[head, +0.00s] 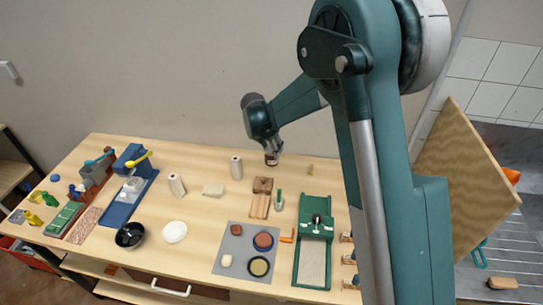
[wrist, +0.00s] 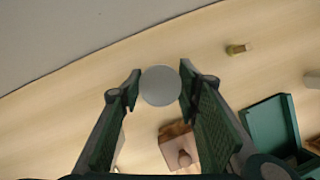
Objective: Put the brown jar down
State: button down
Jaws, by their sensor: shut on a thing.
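The brown jar (head: 271,161) shows in the head view as a small dark shape just under my gripper (head: 270,149), near the back edge of the table. In the wrist view only the jar's round grey top (wrist: 160,86) shows, between the two fingertips of my gripper (wrist: 158,88). My gripper is shut on the jar. Its base is hidden in the wrist view, and I cannot tell whether it touches the table (head: 215,165).
A brown box (head: 262,185) stands in front of the jar; it also shows in the wrist view (wrist: 178,148). A small yellowish piece (head: 310,169) lies to the right. A green device (head: 315,225) is at front right.

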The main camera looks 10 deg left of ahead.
jog(key=shift+f, duration=1.85)
jog(key=shift+f, duration=0.1)
jog(key=c, duration=1.7)
grip_release()
jog(key=v, duration=1.2)
